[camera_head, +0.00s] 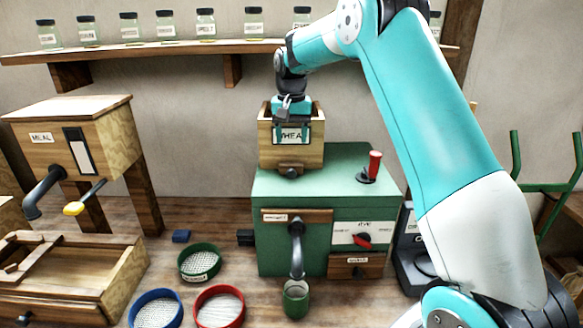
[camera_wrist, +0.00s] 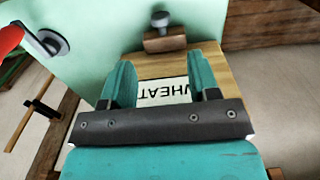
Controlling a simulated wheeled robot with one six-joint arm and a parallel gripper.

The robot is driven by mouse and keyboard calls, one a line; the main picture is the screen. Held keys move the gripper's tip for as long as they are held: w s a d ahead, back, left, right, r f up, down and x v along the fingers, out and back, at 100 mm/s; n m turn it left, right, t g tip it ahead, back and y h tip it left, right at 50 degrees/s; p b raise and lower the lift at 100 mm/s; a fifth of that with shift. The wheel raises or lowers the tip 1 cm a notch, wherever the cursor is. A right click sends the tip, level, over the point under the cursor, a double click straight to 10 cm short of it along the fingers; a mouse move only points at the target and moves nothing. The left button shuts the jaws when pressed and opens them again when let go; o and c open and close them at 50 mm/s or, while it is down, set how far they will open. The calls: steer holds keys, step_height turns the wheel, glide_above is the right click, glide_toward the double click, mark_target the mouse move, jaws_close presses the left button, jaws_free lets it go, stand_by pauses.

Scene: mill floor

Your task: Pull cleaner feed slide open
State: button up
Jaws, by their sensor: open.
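The cleaner is a green box (camera_head: 270,235) with a wooden WHEAT hopper (camera_head: 315,150) on top. A small wooden slide with a dark round knob (camera_head: 291,171) sits at the hopper's lower front; I take it for the feed slide. It also shows in the wrist view, with its knob (camera_wrist: 160,18) beyond my fingertips. My gripper (camera_head: 292,138) is in front of the WHEAT label, above the slide and apart from its knob. In the wrist view my gripper (camera_wrist: 166,58) is open and empty, its teal fingers either side of the label. The slide appears pushed in.
A red-handled lever (camera_head: 374,165) stands on the cleaner's top right. A dark spout (camera_head: 297,250) hangs over a green cup (camera_head: 295,300). Round sieves (camera_head: 218,308) lie on the bench. A shelf of jars (camera_head: 205,24) runs behind. A MEAL bin (camera_head: 80,140) stands left.

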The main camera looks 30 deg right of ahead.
mark_target(291, 170)
step_height(291, 170, down, 11)
steer(key=p, duration=0.3)
